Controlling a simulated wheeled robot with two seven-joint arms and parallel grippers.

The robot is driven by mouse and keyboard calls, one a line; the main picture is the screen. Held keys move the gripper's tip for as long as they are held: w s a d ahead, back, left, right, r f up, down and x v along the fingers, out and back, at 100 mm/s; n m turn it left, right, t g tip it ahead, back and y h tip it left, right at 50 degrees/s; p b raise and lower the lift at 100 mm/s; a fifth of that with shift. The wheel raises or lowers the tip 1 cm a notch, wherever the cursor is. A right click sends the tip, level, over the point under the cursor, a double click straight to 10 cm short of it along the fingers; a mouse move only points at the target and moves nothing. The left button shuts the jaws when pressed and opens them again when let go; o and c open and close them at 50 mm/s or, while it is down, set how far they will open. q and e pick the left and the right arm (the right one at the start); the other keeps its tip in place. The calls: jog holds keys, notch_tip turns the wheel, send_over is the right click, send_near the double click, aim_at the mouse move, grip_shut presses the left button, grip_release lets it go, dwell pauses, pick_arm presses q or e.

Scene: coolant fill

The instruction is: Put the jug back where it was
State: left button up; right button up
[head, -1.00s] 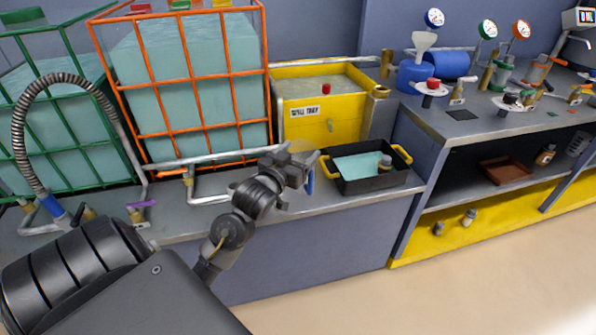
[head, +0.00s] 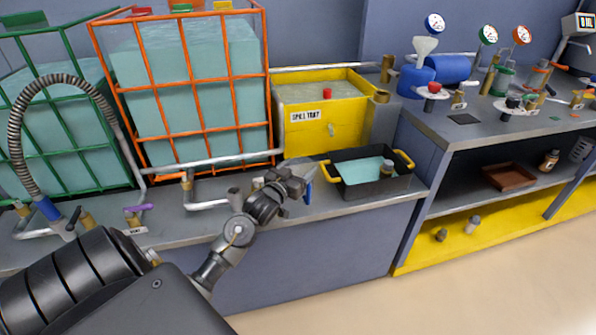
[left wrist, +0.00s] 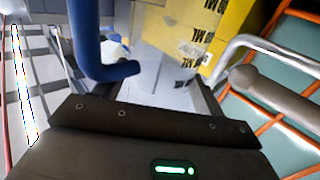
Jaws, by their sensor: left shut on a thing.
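The jug is clear, with a blue handle and dark ML marks. In the head view it is mostly hidden; a blue part (head: 309,190) shows just right of my left gripper (head: 295,184). In the left wrist view its blue handle (left wrist: 105,68) and pale see-through body (left wrist: 165,78) are close in front of the jaws. My left gripper is shut on the jug, over the bench front edge, left of the black tray. I cannot tell whether the jug touches the bench. My right gripper is not in view.
A black tray (head: 345,194) with yellow handles holds pale liquid and a small container. A yellow spill tray box (head: 345,130) stands behind. An orange-caged tank (head: 203,128) and pipe (head: 215,163) are at left. A shelf bench (head: 437,130) with gauges is at right.

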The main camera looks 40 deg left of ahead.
pick_arm(q)
jog(key=shift+f, duration=0.15)
jog(key=o, duration=1.7)
jog(key=shift+o, duration=0.2)
jog(key=s+d, duration=0.2)
jog(key=s, duration=1)
jog(key=shift+d+p, duration=0.15)
jog(key=shift+p, duration=0.25)
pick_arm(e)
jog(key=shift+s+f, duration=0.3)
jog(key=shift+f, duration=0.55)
pick_arm(q)
jog(key=shift+w, duration=0.1)
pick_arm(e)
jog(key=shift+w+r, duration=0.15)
